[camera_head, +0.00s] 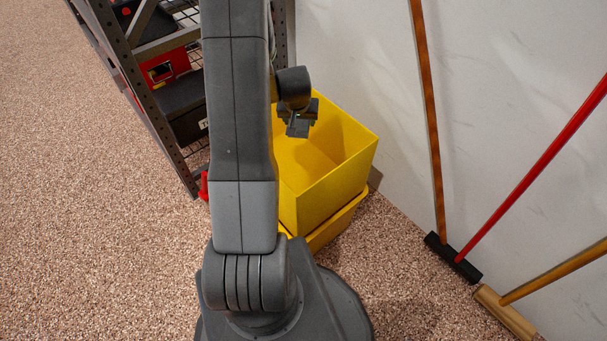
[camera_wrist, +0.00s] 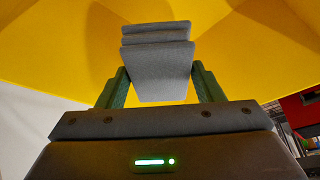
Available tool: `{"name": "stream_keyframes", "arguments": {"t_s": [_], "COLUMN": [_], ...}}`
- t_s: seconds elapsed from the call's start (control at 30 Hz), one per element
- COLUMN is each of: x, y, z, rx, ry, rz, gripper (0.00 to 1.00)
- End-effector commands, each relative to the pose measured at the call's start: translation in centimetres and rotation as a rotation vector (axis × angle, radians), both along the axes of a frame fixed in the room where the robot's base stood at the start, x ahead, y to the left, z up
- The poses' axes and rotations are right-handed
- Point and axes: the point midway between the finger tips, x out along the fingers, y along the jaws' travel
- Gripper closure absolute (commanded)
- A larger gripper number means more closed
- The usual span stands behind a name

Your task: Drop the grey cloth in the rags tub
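The grey cloth (camera_wrist: 158,72) is a folded, layered block between the two green fingers of my gripper (camera_wrist: 160,88) in the wrist view. The fingers touch its sides, so my gripper is shut on it. In the head view my gripper (camera_head: 299,124) hangs over the opening of a yellow tub (camera_head: 335,190), near its back left part. Yellow walls (camera_wrist: 250,45) fill most of the wrist view behind the cloth. My arm hides the tub's left side in the head view. No rags label shows on the tub.
The tub sits on a lower yellow base (camera_head: 335,226) against the white wall (camera_head: 360,50). A dark metal shelf (camera_head: 150,105) with a red box (camera_head: 170,68) stands at left. Brooms (camera_head: 455,258) lean on the wall at right. The speckled floor (camera_head: 90,230) is clear at left.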

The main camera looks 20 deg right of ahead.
Motion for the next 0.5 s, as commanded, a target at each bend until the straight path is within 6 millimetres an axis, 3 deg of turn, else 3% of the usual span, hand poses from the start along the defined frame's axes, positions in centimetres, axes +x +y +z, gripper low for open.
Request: {"name": "stream_keyframes", "arguments": {"t_s": [0.03, 0.1, 0.5], "x": [0.01, 0.01, -0.22], "y": [0.00, 0.00, 0.12], "z": [0.03, 0.03, 0.96], "rx": [0.000, 0.000, -0.002], "ry": [0.000, 0.000, -0.003], "rz": [0.000, 0.000, 0.001], "gripper": [0.29, 0.19, 0.19]}}
